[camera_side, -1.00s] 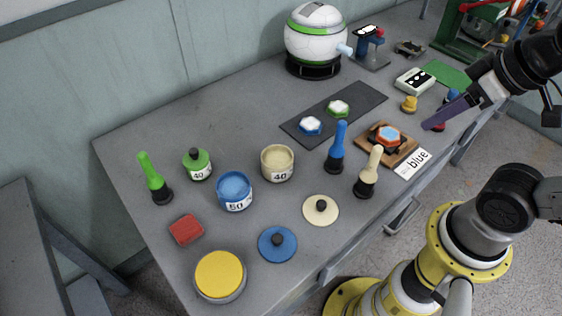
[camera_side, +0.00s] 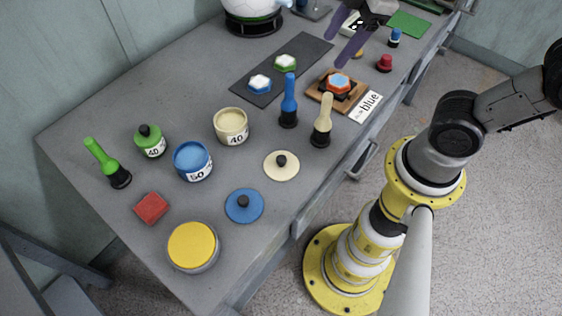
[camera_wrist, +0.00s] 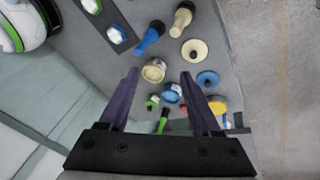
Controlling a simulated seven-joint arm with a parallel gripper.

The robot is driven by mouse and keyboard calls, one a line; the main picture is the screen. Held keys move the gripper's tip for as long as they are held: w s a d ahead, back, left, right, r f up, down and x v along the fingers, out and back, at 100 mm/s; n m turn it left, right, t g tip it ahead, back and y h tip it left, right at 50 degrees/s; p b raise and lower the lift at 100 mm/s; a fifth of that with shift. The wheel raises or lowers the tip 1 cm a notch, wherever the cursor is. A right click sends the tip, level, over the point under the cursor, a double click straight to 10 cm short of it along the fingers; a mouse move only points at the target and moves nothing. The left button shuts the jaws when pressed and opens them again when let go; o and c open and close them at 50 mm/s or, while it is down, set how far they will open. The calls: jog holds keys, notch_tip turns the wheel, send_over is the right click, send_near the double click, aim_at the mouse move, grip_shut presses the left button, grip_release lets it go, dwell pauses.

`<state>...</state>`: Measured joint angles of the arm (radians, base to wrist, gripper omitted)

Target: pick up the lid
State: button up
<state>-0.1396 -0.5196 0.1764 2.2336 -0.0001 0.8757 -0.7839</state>
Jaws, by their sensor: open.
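Two loose lids lie flat on the grey table: a cream lid (camera_side: 281,166) with a dark knob, and a blue lid (camera_side: 244,206) with a dark knob, nearer the front edge. The wrist view also shows the cream lid (camera_wrist: 194,50) and the blue lid (camera_wrist: 207,78). A green pot (camera_side: 149,142) has a green lid with a dark knob on it. My gripper (camera_side: 345,48) is open and empty, with purple fingers, above the back part of the table. It is apart from both lids. In the wrist view my gripper (camera_wrist: 160,85) points over the table.
An open blue pot (camera_side: 193,162) and an open cream pot (camera_side: 231,127) stand behind the lids. Upright blue (camera_side: 289,102), cream (camera_side: 322,120) and green (camera_side: 107,163) tools stand nearby. A yellow-topped disc (camera_side: 193,247) and red block (camera_side: 151,208) sit at the front left.

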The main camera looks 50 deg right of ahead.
jog(key=w+a+f+n+g, duration=0.2)
jog(key=w+a+f+n, duration=0.2)
jog(key=a+f+n, duration=0.1)
jog(key=n+g, duration=0.2)
send_over(281, 158)
jog(key=s, duration=0.1)
notch_tip(281, 158, down, 6)
jog(key=shift+h, duration=0.3)
jog(key=f, duration=0.8)
jog(key=shift+d+f, duration=0.2)
jog(key=shift+f, duration=0.15)
jog(key=shift+w+a+f, duration=0.1)
jog(key=shift+w+f, duration=0.1)
jog(key=shift+f, duration=1.1)
jog(key=shift+w+a+f, duration=0.1)
jog(key=shift+w+f, duration=0.1)
jog(key=shift+f, duration=1.1)
grip_shut()
